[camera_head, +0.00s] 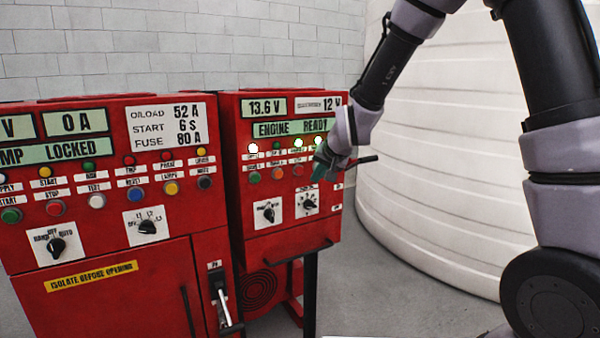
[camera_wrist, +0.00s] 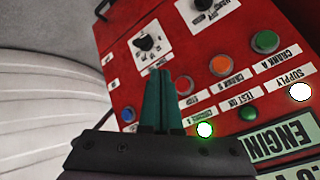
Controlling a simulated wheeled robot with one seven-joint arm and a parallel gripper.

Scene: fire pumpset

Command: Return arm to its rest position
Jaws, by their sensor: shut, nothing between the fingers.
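My gripper (camera_head: 320,174) is in front of the right side of the smaller red control panel (camera_head: 290,225), near its row of buttons. In the wrist view, its two green fingers (camera_wrist: 160,72) are together, with nothing between them. The fingertips appear over the panel face between a black rotary knob (camera_wrist: 146,42) and a small button; whether they touch the panel cannot be told. The panel display reads "ENGINE READY" (camera_head: 290,128). My arm reaches in from the upper right of the head view.
A larger red cabinet (camera_head: 110,240) with buttons, knobs and a lever handle (camera_head: 226,312) stands at left. A large white ribbed tank (camera_head: 430,170) stands behind and right of the panel. Grey floor (camera_head: 390,300) is free between panel and tank. A block wall (camera_head: 180,45) is behind.

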